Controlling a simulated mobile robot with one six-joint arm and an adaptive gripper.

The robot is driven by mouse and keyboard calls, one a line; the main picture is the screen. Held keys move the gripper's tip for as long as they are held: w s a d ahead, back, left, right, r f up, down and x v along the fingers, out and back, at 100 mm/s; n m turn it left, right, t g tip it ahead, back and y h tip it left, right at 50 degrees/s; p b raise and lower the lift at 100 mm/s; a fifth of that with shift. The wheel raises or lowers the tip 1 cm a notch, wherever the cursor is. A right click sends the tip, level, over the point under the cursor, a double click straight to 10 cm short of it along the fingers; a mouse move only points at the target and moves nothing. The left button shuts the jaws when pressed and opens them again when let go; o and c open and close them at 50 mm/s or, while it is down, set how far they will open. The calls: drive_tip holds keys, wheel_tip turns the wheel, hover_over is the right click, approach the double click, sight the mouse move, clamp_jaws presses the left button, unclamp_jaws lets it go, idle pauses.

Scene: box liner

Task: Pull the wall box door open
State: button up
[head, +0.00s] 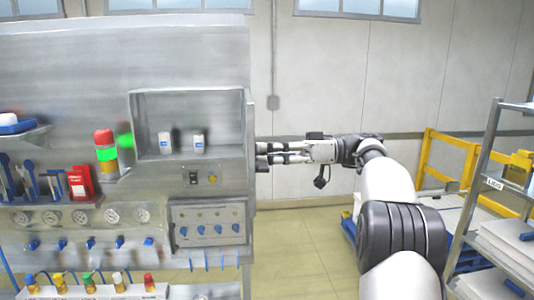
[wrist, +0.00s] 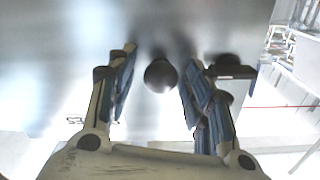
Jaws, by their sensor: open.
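The grey metal wall box (head: 190,94) is on the left panel in the head view, with its front showing as an open recess. My gripper (head: 259,153) is at the right edge of this panel, pointing left. In the wrist view my gripper (wrist: 157,90) is open, with one finger on each side of a dark round knob (wrist: 160,75). The knob stands on a smooth grey metal face (wrist: 60,50). The fingers look apart from the knob. I cannot tell how deep they reach, or whether this face is the door.
Two small white containers (head: 165,144) (head: 198,143) stand inside the box. A red and green signal light (head: 105,153) is left of it. A dark block (wrist: 228,68) shows by the right finger. A metal shelf rack (head: 490,150) and yellow rails (head: 450,140) stand at right.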

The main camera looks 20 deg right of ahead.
drive_tip(key=v, duration=0.7)
drive_tip(key=shift+d, duration=0.2)
drive_tip(key=shift+s, duration=0.1)
